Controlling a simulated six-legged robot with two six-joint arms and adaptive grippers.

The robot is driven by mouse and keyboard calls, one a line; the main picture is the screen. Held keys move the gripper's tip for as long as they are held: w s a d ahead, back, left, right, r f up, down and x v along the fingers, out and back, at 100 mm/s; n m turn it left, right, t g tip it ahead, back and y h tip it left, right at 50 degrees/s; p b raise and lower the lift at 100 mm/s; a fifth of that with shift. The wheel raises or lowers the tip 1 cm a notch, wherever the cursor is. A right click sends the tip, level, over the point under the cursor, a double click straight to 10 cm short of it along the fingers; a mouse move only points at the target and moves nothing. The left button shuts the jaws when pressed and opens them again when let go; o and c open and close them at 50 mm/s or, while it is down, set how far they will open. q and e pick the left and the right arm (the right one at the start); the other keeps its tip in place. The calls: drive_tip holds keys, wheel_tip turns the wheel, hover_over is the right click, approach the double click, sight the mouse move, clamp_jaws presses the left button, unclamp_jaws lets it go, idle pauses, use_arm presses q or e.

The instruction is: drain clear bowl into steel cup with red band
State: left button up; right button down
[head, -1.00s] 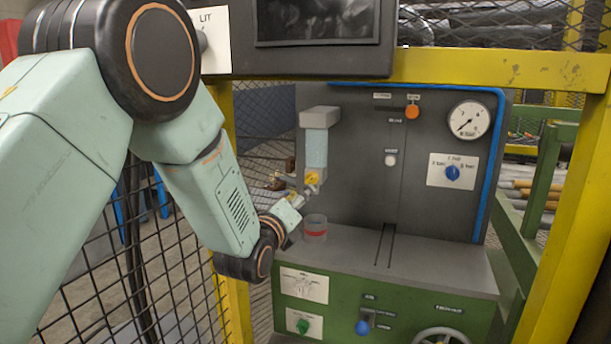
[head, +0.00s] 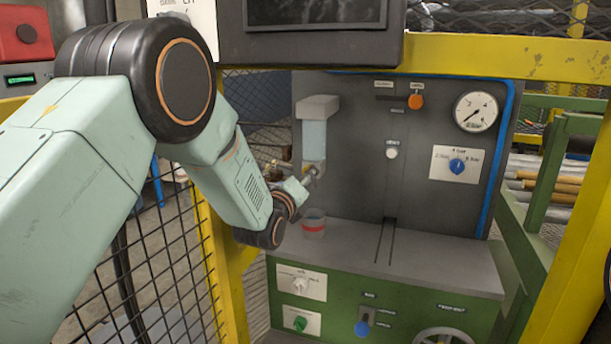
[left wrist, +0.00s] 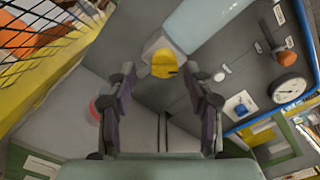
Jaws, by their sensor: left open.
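The clear bowl (head: 314,140) is a pale bluish see-through cylinder hung under a grey block on the machine's back panel. It also shows at the top of the left wrist view (left wrist: 205,22). Under it is a yellow drain knob (left wrist: 164,64), mostly hidden by my gripper in the head view. The steel cup with a red band (head: 314,224) stands on the grey ledge below; its red band shows beside a finger in the left wrist view (left wrist: 95,110). My left gripper (left wrist: 160,72) is open, its fingertips on either side of the knob in the picture. Contact cannot be told. My right gripper is not in view.
The back panel carries an orange knob (head: 416,102), a gauge (head: 476,112) and a blue selector (head: 457,166). Yellow frame posts (head: 572,220) and wire mesh (head: 160,270) stand at the sides. The ledge (head: 430,262) right of the cup is clear.

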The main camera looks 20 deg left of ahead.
use_arm(q)
drive_tip(key=shift+w+d+r, duration=0.3)
drive_tip(key=shift+r, duration=0.15)
drive_tip(key=shift+w+a+f, duration=0.15)
drive_tip(key=shift+w+f, duration=0.15)
drive_tip(key=shift+w, duration=0.1)
drive_tip(key=shift+c, duration=0.2)
drive_tip(key=shift+w+a+f, duration=0.1)
drive_tip(key=shift+w, duration=0.05)
drive_tip(key=shift+c, duration=1.5)
drive_tip(key=shift+s+r, duration=0.3)
drive_tip(key=shift+s, duration=0.1)
drive_tip(key=c, duration=0.3)
clamp_jaws()
